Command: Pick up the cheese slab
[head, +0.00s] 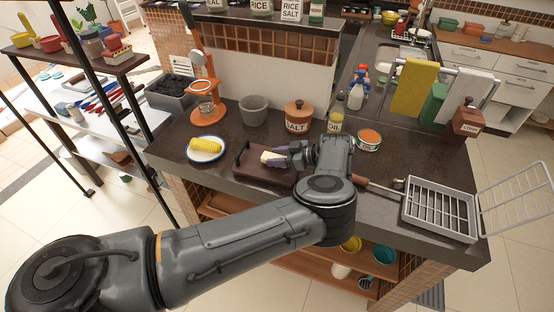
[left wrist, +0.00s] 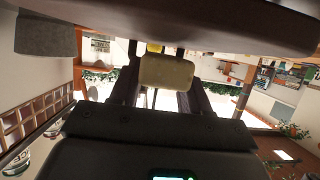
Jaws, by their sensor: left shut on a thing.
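The cheese slab (head: 270,157) is a small pale yellow block at the tips of my left gripper (head: 282,156). In the left wrist view, the cheese slab (left wrist: 166,76) sits between the two dark fingers, and the left gripper (left wrist: 163,82) is shut on it. In the head view the slab is over the dark brown wooden tray (head: 243,169) on the counter; I cannot tell whether it still touches the tray. My right gripper is not in view.
A plate with corn (head: 207,148) stands left of the tray. The salt pot (head: 297,116), oil bottle (head: 336,117), grey mortar (head: 253,110) and open can (head: 369,140) stand behind. A wire grill basket (head: 440,208) lies to the right, by the counter edge.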

